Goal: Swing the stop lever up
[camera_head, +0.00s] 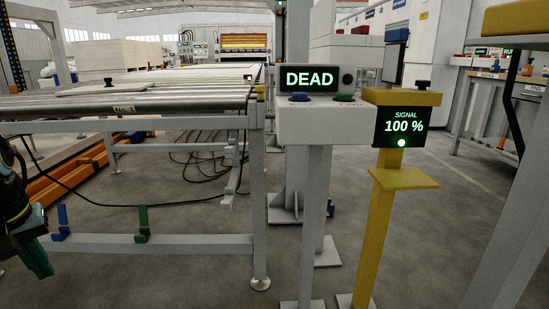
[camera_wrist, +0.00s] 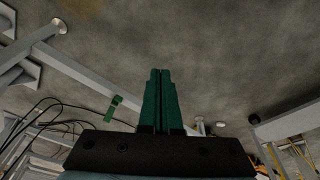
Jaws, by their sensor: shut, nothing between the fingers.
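Two small upright levers or brackets stand on the low grey rail of the roller table in the head view: a blue one (camera_head: 62,222) and a green one (camera_head: 142,225). No label shows which is the stop lever. The green one also shows in the wrist view (camera_wrist: 114,107), left of my fingers and apart from them. My gripper (camera_head: 43,267) is at the left edge of the head view, left of both pieces, its green fingers pointing down. In the wrist view my gripper (camera_wrist: 160,72) is shut and empty. The blue piece is not clear there.
A grey console (camera_head: 322,125) reads DEAD and has blue and green buttons. A yellow post (camera_head: 381,205) carries a display (camera_head: 402,127) reading SIGNAL 100 %. The roller table (camera_head: 150,102) stands above the low rail (camera_head: 190,244). Black cables lie on the floor behind.

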